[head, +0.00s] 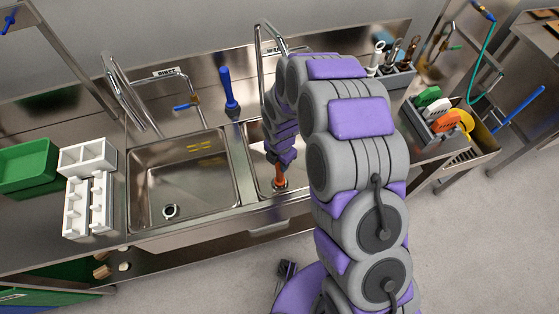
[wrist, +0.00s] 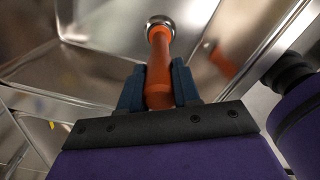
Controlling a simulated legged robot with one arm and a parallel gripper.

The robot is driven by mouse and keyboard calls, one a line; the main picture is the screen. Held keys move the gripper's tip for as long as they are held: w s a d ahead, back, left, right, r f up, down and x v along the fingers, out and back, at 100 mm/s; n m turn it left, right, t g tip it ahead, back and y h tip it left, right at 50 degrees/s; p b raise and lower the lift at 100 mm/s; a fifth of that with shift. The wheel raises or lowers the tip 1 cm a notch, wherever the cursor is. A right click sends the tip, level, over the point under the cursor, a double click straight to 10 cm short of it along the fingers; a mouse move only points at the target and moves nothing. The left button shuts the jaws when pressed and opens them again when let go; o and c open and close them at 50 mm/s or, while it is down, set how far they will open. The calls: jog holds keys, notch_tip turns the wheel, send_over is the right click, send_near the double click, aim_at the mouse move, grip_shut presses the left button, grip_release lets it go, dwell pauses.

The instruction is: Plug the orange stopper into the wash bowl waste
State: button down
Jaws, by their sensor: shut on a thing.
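The orange stopper (head: 279,171) is a slim orange rod in the right-hand bowl of the sink. My gripper (head: 279,158) points down into that bowl and is shut on the stopper's upper part. In the wrist view the dark blue fingers of my gripper (wrist: 158,88) clamp both sides of the orange stopper (wrist: 159,65). Its far end meets the round metal waste (wrist: 160,21) of the bowl. The waste also shows at the stopper's foot in the head view (head: 280,186). I cannot tell how deep the stopper's end sits in it.
The left bowl (head: 180,180) is empty, with its own waste (head: 170,211). A blue-handled tool (head: 229,88) stands behind the bowls. White racks (head: 88,190) and a green tray (head: 27,166) stand at left. A bin of coloured tools (head: 437,118) stands at right. Metal bowl walls surround my gripper.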

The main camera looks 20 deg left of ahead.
dwell(0.3)
jog(key=c, duration=0.7)
grip_release()
jog(key=shift+c, duration=0.2)
jog(key=shift+o, duration=0.5)
jog(key=shift+o, duration=0.8)
jog(key=shift+r, duration=0.2)
jog(key=shift+r+p, duration=0.35)
jog(key=shift+r, duration=0.35)
jog(key=shift+r+p, duration=0.55)
jog(key=shift+r, duration=0.8)
